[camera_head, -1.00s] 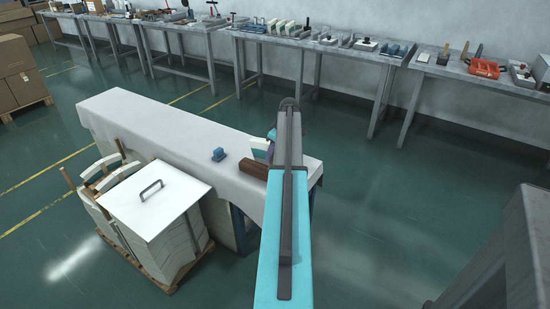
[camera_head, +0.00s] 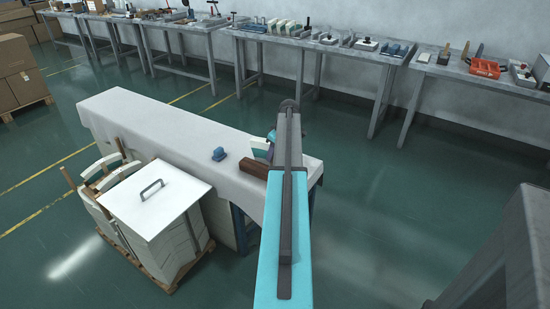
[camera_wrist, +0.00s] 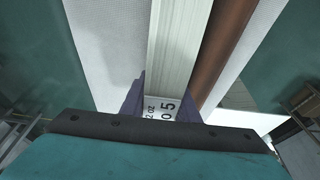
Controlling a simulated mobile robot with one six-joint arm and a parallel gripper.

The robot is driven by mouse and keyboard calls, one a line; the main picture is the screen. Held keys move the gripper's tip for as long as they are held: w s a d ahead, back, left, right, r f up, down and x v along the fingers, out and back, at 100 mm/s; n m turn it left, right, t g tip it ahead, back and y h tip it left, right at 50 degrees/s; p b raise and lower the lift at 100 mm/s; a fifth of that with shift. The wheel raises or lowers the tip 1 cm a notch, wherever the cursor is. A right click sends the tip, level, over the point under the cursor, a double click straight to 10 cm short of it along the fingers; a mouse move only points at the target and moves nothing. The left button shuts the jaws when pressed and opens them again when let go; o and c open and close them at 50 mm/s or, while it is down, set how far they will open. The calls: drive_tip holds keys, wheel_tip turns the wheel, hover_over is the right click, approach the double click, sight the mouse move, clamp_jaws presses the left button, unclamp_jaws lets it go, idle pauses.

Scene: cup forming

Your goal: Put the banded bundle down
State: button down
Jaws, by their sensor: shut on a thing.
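The banded bundle (camera_wrist: 178,45) is a long pale stack with fine lines along it and a white end printed with "22 oz" and "05". In the wrist view it lies between the two purple fingers of my gripper (camera_wrist: 161,98), which is shut on it. My arm hides most of the gripper there. I cannot tell whether the bundle touches the table.
A brown bar (camera_head: 253,169) lies close beside the bundle; it also shows in the wrist view (camera_wrist: 226,40). A small blue object (camera_head: 218,153) sits left of it on the table. A white-lidded stack (camera_head: 153,205) stands in front. The table's left part is clear.

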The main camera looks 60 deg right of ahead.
drive_tip(key=shift+r, duration=0.1)
drive_tip(key=shift+r, duration=4.95)
drive_tip(key=w+a+r, duration=0.3)
drive_tip(key=w+a, duration=0.3)
drive_tip(key=a, duration=0.5)
drive_tip(key=w+a+r+p, duration=0.1)
drive_tip(key=w+a+r, duration=0.1)
drive_tip(key=w+a, duration=0.65)
drive_tip(key=w+a+r, duration=0.3)
drive_tip(key=a, duration=1.1)
drive_tip(key=a+r+p, duration=0.1)
drive_tip(key=a+r, duration=0.2)
drive_tip(key=a, duration=1.5)
drive_tip(key=s+a+r+p, duration=0.1)
drive_tip(key=a+r, duration=0.2)
drive_tip(key=a, duration=1.5)
drive_tip(key=shift+s, duration=0.25)
drive_tip(key=shift+w+r, duration=0.1)
